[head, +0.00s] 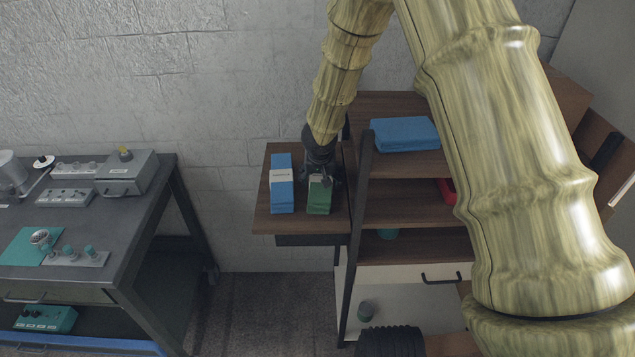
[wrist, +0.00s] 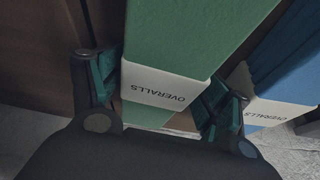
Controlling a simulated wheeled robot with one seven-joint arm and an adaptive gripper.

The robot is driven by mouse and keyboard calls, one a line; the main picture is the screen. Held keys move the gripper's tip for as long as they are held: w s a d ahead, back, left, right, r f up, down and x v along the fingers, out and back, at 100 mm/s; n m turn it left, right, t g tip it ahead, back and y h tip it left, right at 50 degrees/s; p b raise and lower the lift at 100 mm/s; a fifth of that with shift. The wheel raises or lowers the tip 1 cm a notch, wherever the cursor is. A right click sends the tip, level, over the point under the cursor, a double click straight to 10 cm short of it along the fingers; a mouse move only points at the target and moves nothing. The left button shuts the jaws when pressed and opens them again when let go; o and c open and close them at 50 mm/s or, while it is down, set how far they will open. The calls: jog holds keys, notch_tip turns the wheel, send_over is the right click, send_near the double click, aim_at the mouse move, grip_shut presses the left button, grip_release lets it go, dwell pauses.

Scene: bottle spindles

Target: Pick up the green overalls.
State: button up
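The green overalls are a folded green packet (head: 319,197) with a white label, lying on the brown side shelf. In the wrist view the green packet (wrist: 185,35) fills the upper middle, its label reading OVERALLS upside down. My gripper (head: 320,176) is at the packet's far end in the head view. In the wrist view my gripper's teal-padded fingers (wrist: 160,93) stand on either side of the labelled end, very close to its edges. I cannot tell whether the pads press on it. The packet shows no clear lift off the shelf.
A blue overalls packet (head: 282,185) lies just left of the green one; in the wrist view the blue packet (wrist: 290,75) is close beside the right finger. Another blue packet (head: 404,134) lies on the shelving unit at right. A grey workbench (head: 140,215) stands at left.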

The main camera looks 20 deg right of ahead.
jog(key=c, duration=0.8)
jog(key=shift+o, duration=0.2)
jog(key=shift+r, duration=0.1)
